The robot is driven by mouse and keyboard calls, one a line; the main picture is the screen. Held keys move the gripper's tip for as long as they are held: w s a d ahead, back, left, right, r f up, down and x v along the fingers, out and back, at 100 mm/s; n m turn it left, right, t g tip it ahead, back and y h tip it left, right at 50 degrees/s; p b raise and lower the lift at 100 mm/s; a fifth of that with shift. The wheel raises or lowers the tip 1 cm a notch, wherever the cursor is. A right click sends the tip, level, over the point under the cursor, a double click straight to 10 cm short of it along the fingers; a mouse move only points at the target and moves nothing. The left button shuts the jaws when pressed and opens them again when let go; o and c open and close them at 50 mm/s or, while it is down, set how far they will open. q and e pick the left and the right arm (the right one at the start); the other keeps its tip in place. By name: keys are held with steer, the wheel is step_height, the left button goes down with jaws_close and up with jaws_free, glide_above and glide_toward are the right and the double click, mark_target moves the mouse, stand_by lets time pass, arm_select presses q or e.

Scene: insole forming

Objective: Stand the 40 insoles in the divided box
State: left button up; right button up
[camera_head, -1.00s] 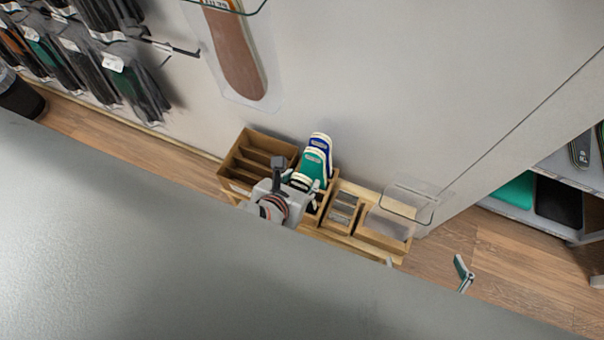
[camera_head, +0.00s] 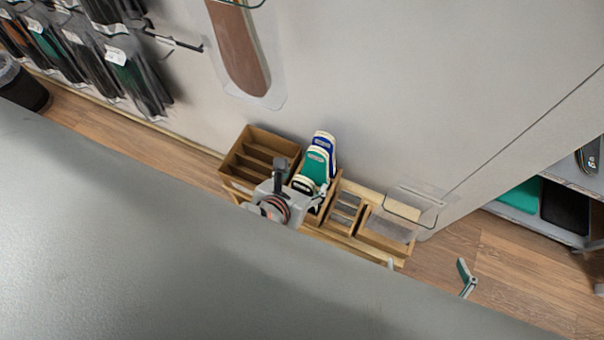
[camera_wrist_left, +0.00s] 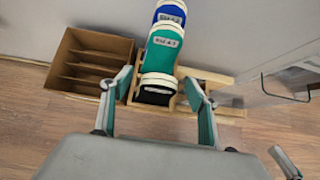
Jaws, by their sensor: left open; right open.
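The divided box (camera_head: 236,160) is brown with several slots. The slots I can see into look empty, in the left wrist view too (camera_wrist_left: 112,40). Right of it, insoles stand tilted in a wooden holder: a blue one (camera_head: 323,139) at the back, a green one (camera_head: 315,165) in the middle and a black one in front, clearest in the left wrist view (camera_wrist_left: 157,95). My left gripper (camera_wrist_left: 158,82) is open, its fingers either side of the black and green insoles, apparently not gripping. My right gripper (camera_head: 428,268) is open and empty at lower right, mostly hidden.
Small wooden compartments (camera_head: 346,208) and a clear acrylic holder (camera_head: 412,204) stand right of the insoles. A wall rises behind, with hanging packs (camera_head: 130,75) at left. A shelf (camera_head: 540,215) is at right. A large grey surface fills the lower left foreground.

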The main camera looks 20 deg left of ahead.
arm_select(q)
steer(key=v, duration=0.7)
steer(key=shift+s+r, duration=0.15)
steer(key=shift+r, duration=0.05)
stand_by(0.8)
